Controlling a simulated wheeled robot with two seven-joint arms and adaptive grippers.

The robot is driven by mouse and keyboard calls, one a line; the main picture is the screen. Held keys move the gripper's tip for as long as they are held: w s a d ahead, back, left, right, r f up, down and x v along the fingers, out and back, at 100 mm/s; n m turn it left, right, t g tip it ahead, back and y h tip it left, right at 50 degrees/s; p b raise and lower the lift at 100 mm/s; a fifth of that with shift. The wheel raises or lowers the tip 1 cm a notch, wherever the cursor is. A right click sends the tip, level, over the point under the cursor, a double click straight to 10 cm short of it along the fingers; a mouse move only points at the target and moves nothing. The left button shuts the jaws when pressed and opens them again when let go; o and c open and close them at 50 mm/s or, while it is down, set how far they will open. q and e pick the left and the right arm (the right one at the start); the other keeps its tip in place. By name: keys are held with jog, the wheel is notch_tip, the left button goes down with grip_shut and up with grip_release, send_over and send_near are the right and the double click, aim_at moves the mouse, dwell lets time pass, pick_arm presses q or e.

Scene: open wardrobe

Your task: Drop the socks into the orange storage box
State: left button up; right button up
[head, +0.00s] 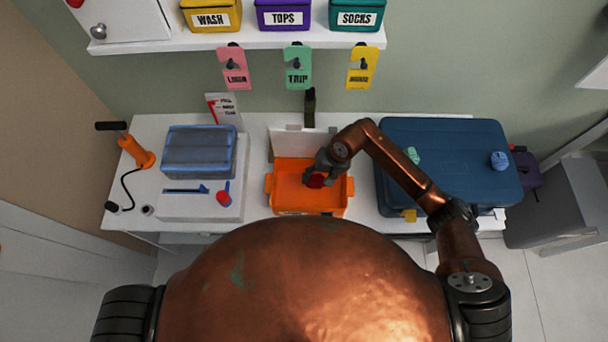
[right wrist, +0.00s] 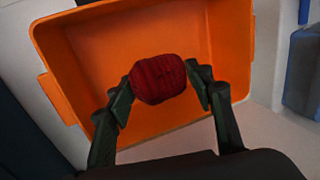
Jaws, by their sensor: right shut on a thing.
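The orange storage box (head: 288,200) stands open on the white table, in the middle of the head view. In the right wrist view the box (right wrist: 90,75) fills most of the picture and looks empty inside. My right gripper (head: 318,177) is over the box, shut on the rolled dark red socks (right wrist: 158,79). The socks also show in the head view (head: 315,181) below the fingers. I cannot tell how far above the box floor they are. My left gripper is not in view.
A blue case (head: 450,150) lies right of the box. A blue-lidded container (head: 200,150) stands to the left, by an orange hand tool (head: 137,152). A shelf above holds the WASH (head: 210,17), TOPS (head: 284,17) and SOCKS (head: 357,17) bins, with hanging tags below.

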jog(key=o, duration=1.2)
jog(key=v, duration=1.2)
jog(key=shift+s, duration=0.1)
